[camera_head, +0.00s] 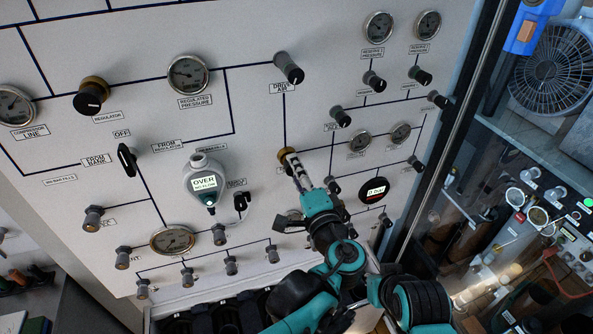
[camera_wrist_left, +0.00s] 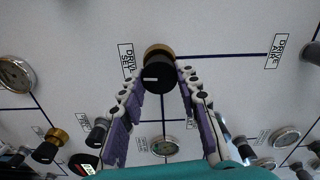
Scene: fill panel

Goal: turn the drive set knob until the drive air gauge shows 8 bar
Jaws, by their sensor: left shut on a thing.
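The drive set knob (camera_head: 284,154) is a black knob with a brass collar on the panel. In the left wrist view the knob (camera_wrist_left: 157,76) shows a white mark on its face, beside a "DRIVE SET" label (camera_wrist_left: 127,62). My left gripper (camera_head: 291,158) is shut on it, one finger on each side. A "DRIVE AIR" label (camera_head: 283,87) sits up the line from the knob, under a grey-black knob (camera_head: 289,67). I cannot tell which dial is the drive air gauge. My right gripper is out of view.
Nearby stand a regulated pressure gauge (camera_head: 188,74), an "OVER" display (camera_head: 205,184) and a dark round digital display (camera_head: 374,190). Small gauges (camera_head: 359,142) and knobs (camera_head: 340,117) lie to the right. A metal frame post (camera_head: 455,130) bounds the panel's right side.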

